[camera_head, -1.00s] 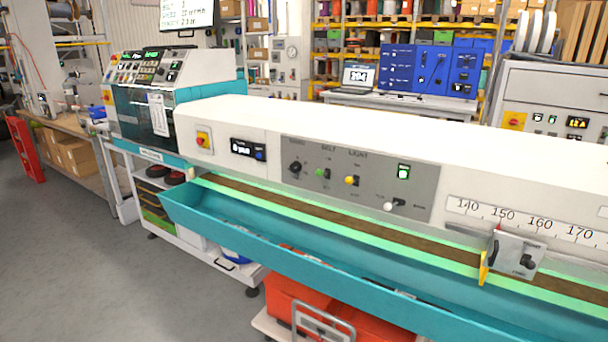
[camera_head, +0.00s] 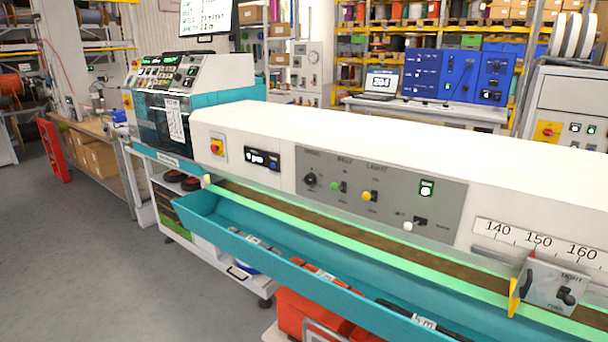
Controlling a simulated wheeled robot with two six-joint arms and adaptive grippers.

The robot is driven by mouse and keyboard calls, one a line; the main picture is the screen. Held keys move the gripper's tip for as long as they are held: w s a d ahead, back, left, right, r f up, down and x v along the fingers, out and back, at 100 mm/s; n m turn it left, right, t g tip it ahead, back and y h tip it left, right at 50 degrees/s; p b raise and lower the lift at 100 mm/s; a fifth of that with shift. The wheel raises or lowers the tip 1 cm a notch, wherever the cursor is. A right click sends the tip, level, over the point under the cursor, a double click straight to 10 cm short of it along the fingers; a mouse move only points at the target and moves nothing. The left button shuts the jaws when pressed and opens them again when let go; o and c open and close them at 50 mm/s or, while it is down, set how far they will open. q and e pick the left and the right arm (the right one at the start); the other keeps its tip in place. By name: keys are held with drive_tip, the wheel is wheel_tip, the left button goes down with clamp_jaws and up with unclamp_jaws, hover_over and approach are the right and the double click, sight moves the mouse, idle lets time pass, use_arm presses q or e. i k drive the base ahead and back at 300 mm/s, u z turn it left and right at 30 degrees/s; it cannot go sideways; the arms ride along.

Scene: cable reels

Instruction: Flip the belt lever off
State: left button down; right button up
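A long white machine (camera_head: 400,150) runs across the view, with a grey control panel (camera_head: 390,208) on its front. Under the BELT label sits a small lever with a green knob (camera_head: 334,187). To its right, under the LIGHT label, is a lever with a yellow knob (camera_head: 366,195). A black rotary knob (camera_head: 310,180) is at the panel's left, and a lever with a white knob (camera_head: 408,226) is at its lower right. A green lit switch (camera_head: 426,188) is at upper right. The exact lever tilt is too small to tell. Neither gripper is in view.
A teal trough (camera_head: 290,262) runs along the machine's front below the brown belt (camera_head: 340,232) and holds several items. A clamp block (camera_head: 552,286) stands by the scale at right. Red bins (camera_head: 308,312) sit underneath. The grey floor (camera_head: 90,250) at left is clear.

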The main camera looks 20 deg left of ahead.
sight(333, 186)
drive_tip(key=u, duration=0.1)
drive_tip(key=i, duration=1)
drive_tip(key=z, duration=0.5)
